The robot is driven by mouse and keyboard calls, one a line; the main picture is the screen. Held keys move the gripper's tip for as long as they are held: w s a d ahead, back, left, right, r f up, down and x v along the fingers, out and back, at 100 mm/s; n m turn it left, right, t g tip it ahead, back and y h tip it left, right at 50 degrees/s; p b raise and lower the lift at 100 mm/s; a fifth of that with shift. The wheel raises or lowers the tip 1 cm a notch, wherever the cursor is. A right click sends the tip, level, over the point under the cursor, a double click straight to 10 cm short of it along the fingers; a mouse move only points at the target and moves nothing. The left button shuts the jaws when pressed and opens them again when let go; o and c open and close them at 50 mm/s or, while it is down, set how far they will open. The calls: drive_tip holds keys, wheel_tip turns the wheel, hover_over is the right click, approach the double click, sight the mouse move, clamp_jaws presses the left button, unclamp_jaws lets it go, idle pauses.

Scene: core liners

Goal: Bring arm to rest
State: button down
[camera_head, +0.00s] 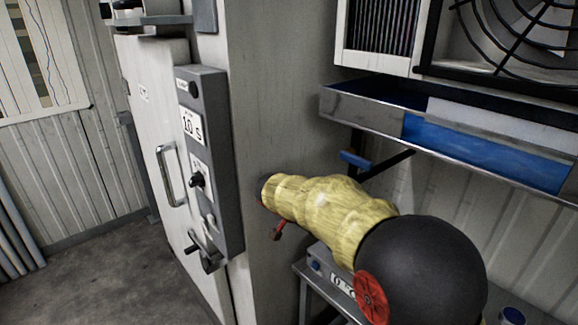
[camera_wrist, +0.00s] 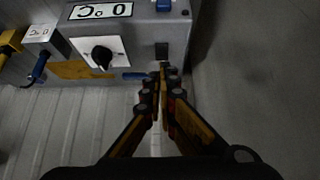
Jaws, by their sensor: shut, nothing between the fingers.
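My gripper (camera_wrist: 163,75) shows in the wrist view with its two dark and yellow fingers drawn together at the tips, and nothing is between them. The fingertips appear over the lower edge of a grey control box (camera_wrist: 125,28) with a "0 °C" label and a black knob; I cannot tell whether they touch it. In the head view my arm, in a yellow sleeve with a black rounded joint, reaches toward the grey cabinet side. The gripper itself is mostly hidden there by the arm.
A white cabinet door (camera_head: 160,165) with a handle and a grey control panel (camera_head: 211,165) marked "10 s" stands left of my arm. A metal shelf (camera_head: 455,140) with a blue front juts out at the upper right. Open floor (camera_head: 100,265) lies at the lower left.

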drive_tip(key=s+a+f+n+g+y, duration=0.15)
drive_tip(key=s+f+n, duration=0.25)
drive_tip(key=s+n, duration=0.65)
drive_tip(key=s+d+r+t+y, duration=0.1)
drive_tip(key=s+d+r, duration=0.1)
drive_tip(key=s, duration=0.7)
drive_tip(key=s+d+r+y, duration=0.2)
drive_tip(key=s+r, duration=0.3)
drive_tip(key=s, duration=0.3)
drive_tip(key=s+d+r+t+y, duration=0.1)
drive_tip(key=s+r, duration=0.2)
drive_tip(key=s, duration=0.6)
drive_tip(key=shift+s+d+r+t, duration=0.2)
drive_tip(key=shift+s+d+t, duration=0.1)
drive_tip(key=shift+d+t, duration=0.1)
